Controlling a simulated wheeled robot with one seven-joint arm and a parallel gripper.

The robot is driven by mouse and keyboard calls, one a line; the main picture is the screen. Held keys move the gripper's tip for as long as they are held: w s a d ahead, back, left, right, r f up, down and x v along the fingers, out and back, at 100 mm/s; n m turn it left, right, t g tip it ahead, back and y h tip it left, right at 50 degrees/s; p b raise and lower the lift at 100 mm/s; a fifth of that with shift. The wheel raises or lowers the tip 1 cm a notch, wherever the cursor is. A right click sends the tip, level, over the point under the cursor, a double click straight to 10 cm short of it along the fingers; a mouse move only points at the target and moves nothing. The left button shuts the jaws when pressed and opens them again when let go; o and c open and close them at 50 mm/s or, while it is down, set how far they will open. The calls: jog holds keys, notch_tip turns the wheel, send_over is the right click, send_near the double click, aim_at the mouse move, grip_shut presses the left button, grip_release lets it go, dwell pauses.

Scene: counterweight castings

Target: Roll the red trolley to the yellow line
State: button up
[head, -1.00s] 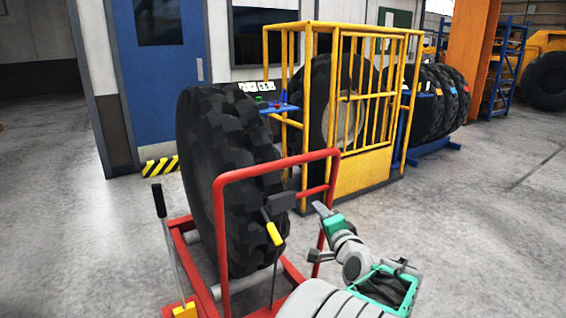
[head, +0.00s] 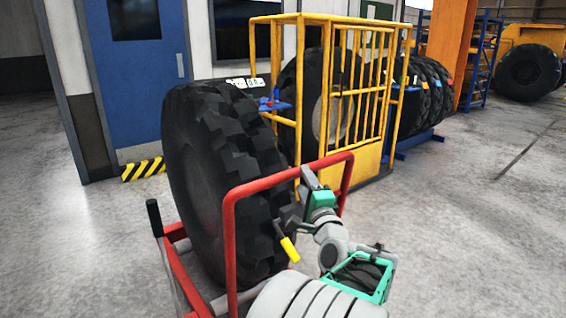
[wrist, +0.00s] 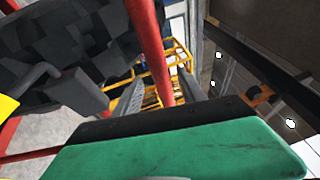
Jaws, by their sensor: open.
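The red trolley (head: 232,240) stands in front of me, with a large upright black tyre (head: 205,165) on its low frame. Its red tube handle rises on the near side of the tyre and also shows in the wrist view (wrist: 148,35). My gripper (head: 307,180) is at the handle's top bar, toward its right end. In the wrist view my gripper (wrist: 160,85) has its grey fingers apart, with the red tube appearing to run between them; contact cannot be told. I see no yellow floor line. My arm hides part of the trolley's right side.
A yellow cage (head: 365,130) around another tyre stands behind the trolley. A yellow-black striped block (head: 143,169) lies by the blue door (head: 145,80). More tyres (head: 430,90) stand in a blue rack behind the cage. The floor is open at left and right.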

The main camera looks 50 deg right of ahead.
jog(key=shift+w+d, duration=0.1)
jog(key=shift+w, duration=0.25)
jog(key=x, duration=0.7)
jog(key=shift+d, duration=0.25)
jog(key=shift+r, duration=0.1)
jog(key=shift+c, duration=0.3)
jog(key=shift+s, duration=0.1)
grip_shut()
